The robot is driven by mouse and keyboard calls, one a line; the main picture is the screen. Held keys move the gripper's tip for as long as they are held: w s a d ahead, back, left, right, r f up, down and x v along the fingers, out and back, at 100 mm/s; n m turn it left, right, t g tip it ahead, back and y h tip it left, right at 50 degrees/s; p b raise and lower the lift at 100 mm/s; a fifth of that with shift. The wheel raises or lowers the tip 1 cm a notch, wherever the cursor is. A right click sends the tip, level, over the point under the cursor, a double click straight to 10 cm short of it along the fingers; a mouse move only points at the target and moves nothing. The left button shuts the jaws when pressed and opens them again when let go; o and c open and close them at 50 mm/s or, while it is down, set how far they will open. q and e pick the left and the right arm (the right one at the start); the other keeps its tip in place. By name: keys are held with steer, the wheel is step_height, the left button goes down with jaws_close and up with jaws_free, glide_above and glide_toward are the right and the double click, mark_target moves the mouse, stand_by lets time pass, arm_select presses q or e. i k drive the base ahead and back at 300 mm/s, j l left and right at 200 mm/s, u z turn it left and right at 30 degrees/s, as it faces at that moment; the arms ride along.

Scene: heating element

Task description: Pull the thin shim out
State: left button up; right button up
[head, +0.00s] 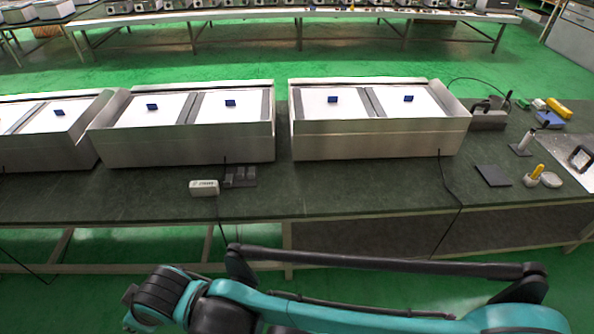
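I cannot pick out a thin shim for certain. Three steel heating units stand in a row on the dark green bench: one at the left edge (75,155), one in the middle (190,148) and one at the right (380,141). Their tops hold pale panels with small blue tabs, such as the tab (230,103) on the middle unit. Neither gripper's fingers can be made out. A teal and black arm of mine crosses the bottom of the view in front of the bench, apart from the units.
A white labelled box (204,188) and small grey blocks (240,177) sit before the middle unit. A dark flat plate (492,175), a yellow-handled tool (537,172) and other small items lie at the right. Cables hang over the front edge.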

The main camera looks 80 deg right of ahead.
mark_target(251, 171)
steer(key=z, duration=2.15)
steer(key=i+j+z, duration=0.1)
steer(key=i, duration=0.3)
steer(key=i+j, duration=0.25)
steer(key=i+j+z, duration=0.15)
steer(key=i, duration=0.35)
